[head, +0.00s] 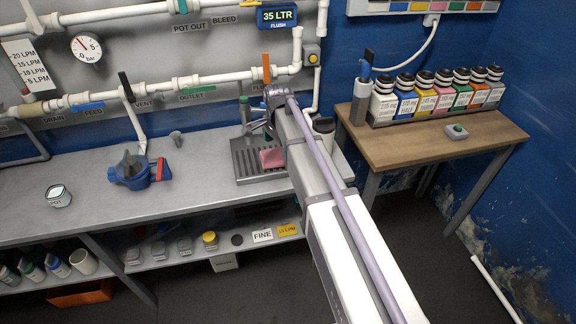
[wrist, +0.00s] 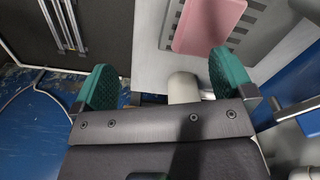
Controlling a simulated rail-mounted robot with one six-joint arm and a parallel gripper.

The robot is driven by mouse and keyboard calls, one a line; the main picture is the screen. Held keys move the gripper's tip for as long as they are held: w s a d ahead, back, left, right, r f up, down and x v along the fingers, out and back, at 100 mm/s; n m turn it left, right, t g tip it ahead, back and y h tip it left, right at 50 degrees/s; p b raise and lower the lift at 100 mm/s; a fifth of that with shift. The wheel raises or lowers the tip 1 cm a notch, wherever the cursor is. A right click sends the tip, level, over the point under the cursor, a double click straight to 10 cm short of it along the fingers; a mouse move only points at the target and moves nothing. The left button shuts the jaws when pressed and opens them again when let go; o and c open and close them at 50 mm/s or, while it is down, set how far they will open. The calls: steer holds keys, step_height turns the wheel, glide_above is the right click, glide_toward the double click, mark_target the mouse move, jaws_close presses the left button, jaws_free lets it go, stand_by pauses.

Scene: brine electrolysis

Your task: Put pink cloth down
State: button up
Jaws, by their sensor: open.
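The pink cloth (head: 272,158) lies as a flat folded pad on the dark slotted tray (head: 247,160) at the right end of the grey bench. In the wrist view the cloth (wrist: 209,25) is at the top, on the slotted surface, beyond my fingertips. My gripper (wrist: 160,80) is open, with its two green pads wide apart and no cloth between them. The right pad looks close to the cloth's lower edge; I cannot tell whether they touch.
A blue valve-like device (head: 135,172) and a small white jar (head: 58,196) stand on the bench to the left. A white cylinder (wrist: 183,88) stands between my fingers in the wrist view. A wooden table (head: 430,142) at the right carries several labelled bottles.

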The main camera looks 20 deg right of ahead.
steer(key=s+n, duration=1.3)
steer(key=s, duration=1.1)
steer(key=shift+s+a+n, duration=0.3)
steer(key=shift+a+n, duration=0.1)
